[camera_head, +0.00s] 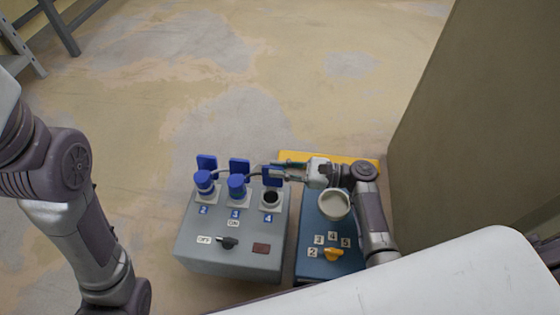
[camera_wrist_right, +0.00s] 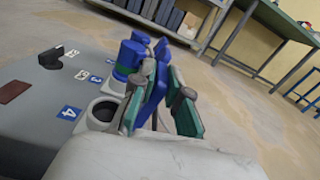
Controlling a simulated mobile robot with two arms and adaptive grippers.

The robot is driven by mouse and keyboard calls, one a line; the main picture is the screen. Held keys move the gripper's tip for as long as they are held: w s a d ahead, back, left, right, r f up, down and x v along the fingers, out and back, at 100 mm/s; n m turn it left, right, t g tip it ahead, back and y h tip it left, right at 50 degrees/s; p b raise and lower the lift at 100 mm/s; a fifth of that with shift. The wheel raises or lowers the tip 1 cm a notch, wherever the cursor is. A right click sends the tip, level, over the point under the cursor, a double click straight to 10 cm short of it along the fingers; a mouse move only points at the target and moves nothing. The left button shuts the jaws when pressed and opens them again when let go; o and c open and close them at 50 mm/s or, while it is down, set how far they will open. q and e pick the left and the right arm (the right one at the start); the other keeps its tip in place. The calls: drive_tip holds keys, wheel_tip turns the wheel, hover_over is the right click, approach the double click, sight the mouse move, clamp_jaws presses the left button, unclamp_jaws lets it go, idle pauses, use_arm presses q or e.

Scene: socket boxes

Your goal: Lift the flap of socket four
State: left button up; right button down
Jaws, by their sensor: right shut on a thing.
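A grey socket box (camera_head: 238,258) stands on the floor with sockets labelled 2, 3 and 4 along its far edge. Socket four (camera_head: 270,197) is uncovered and its dark round hole shows; it also shows in the right wrist view (camera_wrist_right: 104,111). Its blue flap (camera_head: 272,177) stands raised behind the hole. My right gripper (camera_head: 280,169) comes in from the right and is shut on this flap. In the right wrist view the flap (camera_wrist_right: 152,98) sits between the two green finger pads. My left arm shows at the left, its gripper out of view.
Blue plugs (camera_head: 204,182) (camera_head: 236,187) fill sockets 2 and 3, with raised flaps behind them. A black knob (camera_head: 229,243) sits on the box front. A blue box (camera_head: 312,262) with a yellow knob (camera_head: 333,254) stands close right. A wall rises farther right; floor behind is clear.

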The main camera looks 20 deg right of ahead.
drive_tip(key=shift+s+n, duration=0.15)
drive_tip(key=shift+n, duration=0.25)
drive_tip(key=c, duration=1.2)
unclamp_jaws()
drive_tip(key=v, duration=1.2)
